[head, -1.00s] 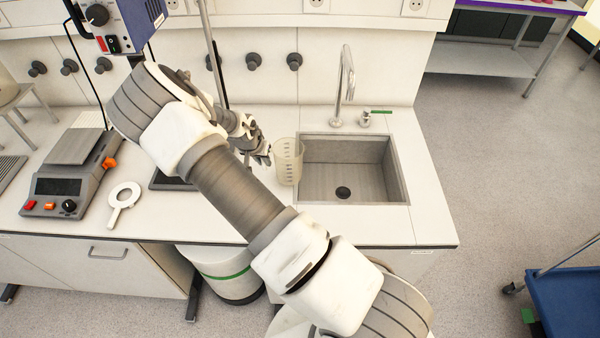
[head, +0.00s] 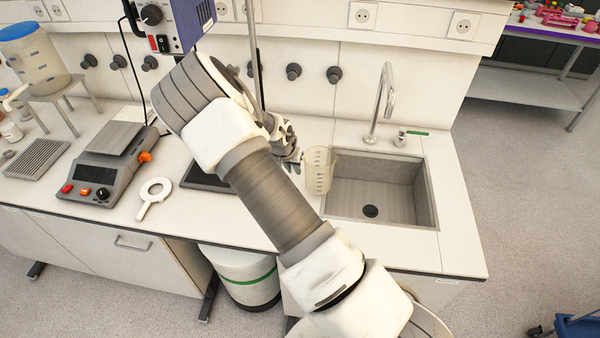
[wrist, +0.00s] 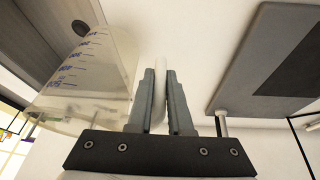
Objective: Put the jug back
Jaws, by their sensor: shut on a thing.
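The jug (head: 319,171) is a translucent measuring jug with graduation marks, upright at the left edge of the sink (head: 380,190). In the wrist view the jug (wrist: 88,75) shows blue markings, and its pale handle (wrist: 160,90) lies between the two fingers. My gripper (head: 296,160) is at the left side of the jug in the head view, partly hidden by my arm. In the wrist view my gripper (wrist: 161,100) is shut on the handle. I cannot tell whether the jug's base touches the counter.
A stirrer stand's dark base plate (head: 208,177) is left of my gripper, with a vertical rod (head: 253,60) behind. A tap (head: 380,105) stands behind the sink.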

